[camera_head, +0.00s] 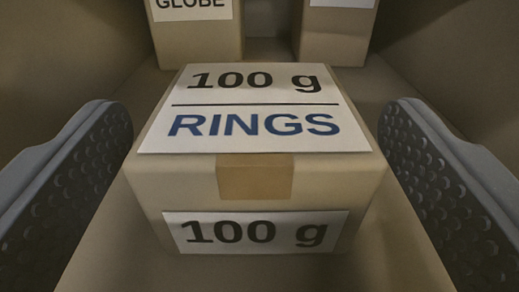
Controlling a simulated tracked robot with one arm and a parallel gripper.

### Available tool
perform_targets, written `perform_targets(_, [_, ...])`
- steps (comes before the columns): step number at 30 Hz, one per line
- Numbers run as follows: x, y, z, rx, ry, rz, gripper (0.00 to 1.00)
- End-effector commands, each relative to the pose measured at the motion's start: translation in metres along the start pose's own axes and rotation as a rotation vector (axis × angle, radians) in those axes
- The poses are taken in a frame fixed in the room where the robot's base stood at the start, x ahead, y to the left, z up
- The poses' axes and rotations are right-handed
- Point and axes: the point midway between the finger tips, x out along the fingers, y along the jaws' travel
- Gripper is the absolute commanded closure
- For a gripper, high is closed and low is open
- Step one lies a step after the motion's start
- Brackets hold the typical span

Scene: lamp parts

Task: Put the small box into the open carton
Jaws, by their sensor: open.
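A small cardboard box (254,177) stands upright in the middle of the view. Its top label reads "100 g RINGS" and its front label reads "100 g". My gripper (255,165) is open, with one grey dimpled finger on each side of this box. Gaps show between both fingers and the box sides. The box rests on a brown floor inside what looks like the open carton (440,50), whose walls rise at left and right. The box's back and underside are hidden.
Behind the small box stand two more cardboard boxes. The left one (198,40) has a label reading "GLOBE". The right one (332,40) has a white label cut off by the picture's top. A narrow gap separates them. Brown walls close in both sides.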

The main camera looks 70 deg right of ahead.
Motion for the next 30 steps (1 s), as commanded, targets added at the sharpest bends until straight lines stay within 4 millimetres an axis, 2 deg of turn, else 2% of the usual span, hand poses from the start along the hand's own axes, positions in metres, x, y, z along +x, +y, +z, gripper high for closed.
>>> perform_targets(14, [-0.005, 0.0, -0.001, 0.001, 0.001, 0.001, 0.19])
perform_targets(30, [-0.052, 0.0, 0.0, 0.0, 0.0, 0.001, 0.19])
